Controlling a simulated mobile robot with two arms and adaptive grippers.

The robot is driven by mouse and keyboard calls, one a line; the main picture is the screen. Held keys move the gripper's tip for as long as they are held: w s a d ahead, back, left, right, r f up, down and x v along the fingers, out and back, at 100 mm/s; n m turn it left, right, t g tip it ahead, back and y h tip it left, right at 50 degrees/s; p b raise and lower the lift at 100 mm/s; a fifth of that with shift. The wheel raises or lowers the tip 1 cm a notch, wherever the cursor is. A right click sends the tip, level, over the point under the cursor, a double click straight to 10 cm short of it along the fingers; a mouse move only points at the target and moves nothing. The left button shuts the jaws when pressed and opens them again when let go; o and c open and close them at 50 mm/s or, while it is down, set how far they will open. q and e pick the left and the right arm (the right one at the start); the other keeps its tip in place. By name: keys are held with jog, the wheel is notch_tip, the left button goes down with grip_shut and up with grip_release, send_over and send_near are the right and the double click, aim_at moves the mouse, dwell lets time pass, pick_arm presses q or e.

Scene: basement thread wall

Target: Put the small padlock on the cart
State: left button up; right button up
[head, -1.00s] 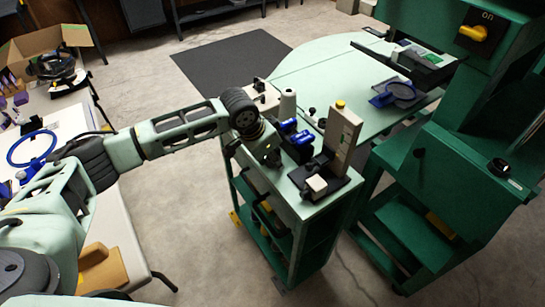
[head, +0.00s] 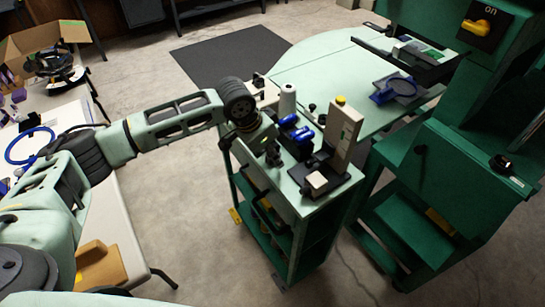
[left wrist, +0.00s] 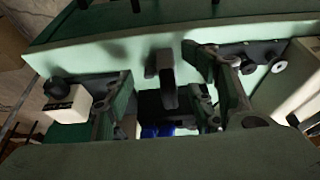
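The green cart (head: 300,205) stands in the middle of the head view, with several items on its pale top. My left gripper (head: 272,152) is low over the near left part of that top. In the left wrist view its two fingers (left wrist: 180,90) are spread apart, one on each side. A small dark upright object (left wrist: 160,68) shows between them against the pale green top; it may be the padlock, but I cannot tell for sure. It looks apart from both fingers. The head view does not show the padlock clearly. My right gripper is out of view.
A beige upright device (head: 339,135) on a black base, blue-handled tools (head: 298,130) and a white spool (head: 287,100) crowd the cart top. A green machine (head: 460,170) stands at the right. A pale table (head: 115,225) is at the left.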

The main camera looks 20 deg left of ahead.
pick_arm(q)
jog(key=v, duration=1)
jog(key=shift+r, duration=0.4)
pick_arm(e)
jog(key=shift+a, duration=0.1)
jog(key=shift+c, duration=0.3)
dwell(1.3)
